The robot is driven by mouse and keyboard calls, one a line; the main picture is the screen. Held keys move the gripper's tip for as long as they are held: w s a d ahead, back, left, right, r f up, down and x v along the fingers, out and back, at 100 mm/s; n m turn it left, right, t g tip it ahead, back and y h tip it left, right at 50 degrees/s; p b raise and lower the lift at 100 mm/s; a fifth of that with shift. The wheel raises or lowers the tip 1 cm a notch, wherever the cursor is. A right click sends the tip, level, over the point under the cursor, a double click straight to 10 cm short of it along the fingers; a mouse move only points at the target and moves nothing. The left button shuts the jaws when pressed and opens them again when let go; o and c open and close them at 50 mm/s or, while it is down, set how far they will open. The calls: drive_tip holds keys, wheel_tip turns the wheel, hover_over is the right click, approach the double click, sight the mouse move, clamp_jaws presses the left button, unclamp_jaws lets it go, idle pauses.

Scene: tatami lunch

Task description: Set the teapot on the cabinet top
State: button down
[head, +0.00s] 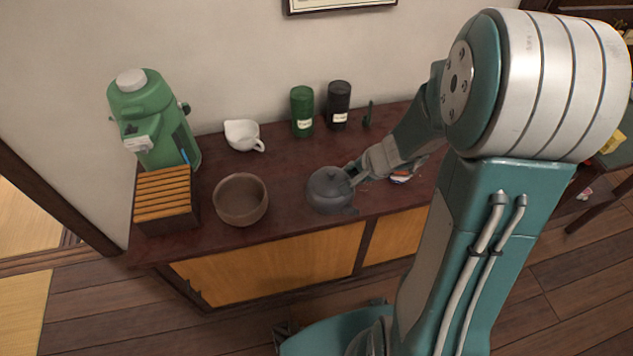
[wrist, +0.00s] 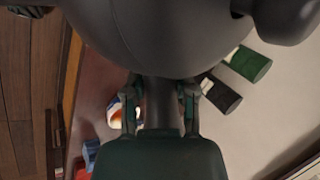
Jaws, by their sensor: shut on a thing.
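The dark grey teapot (head: 328,190) is at the front middle of the cabinet top (head: 290,165), near its front edge. I cannot tell whether its base touches the wood. My gripper (head: 357,174) is shut on the teapot's handle, coming from the right. In the wrist view the teapot (wrist: 155,40) fills the top of the picture, and the handle runs down between the fingers of my gripper (wrist: 160,105). The teapot looks about upright.
A brown bowl (head: 241,200), a slatted wooden box (head: 165,200) and a green dispenser (head: 152,120) stand to the left. A white pouring bowl (head: 243,135), a green canister (head: 302,110) and a black canister (head: 338,105) stand behind. Small items lie right of the teapot.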

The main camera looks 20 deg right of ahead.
drive_tip(key=w+f, duration=0.3)
drive_tip(key=w, duration=0.1)
drive_tip(key=w+f, duration=0.2)
drive_tip(key=w, duration=0.2)
drive_tip(key=w+f, duration=0.3)
drive_tip(key=w, duration=0.1)
drive_tip(key=shift+w+a+f, duration=0.25)
drive_tip(key=shift+a+f, duration=0.05)
drive_tip(key=shift+w+d+f, duration=0.1)
drive_tip(key=shift+w+f, duration=0.35)
drive_tip(key=shift+f, duration=0.05)
drive_tip(key=shift+w+f, duration=0.15)
drive_tip(key=shift+f, duration=1.5)
drive_tip(key=shift+c, duration=2)
unclamp_jaws()
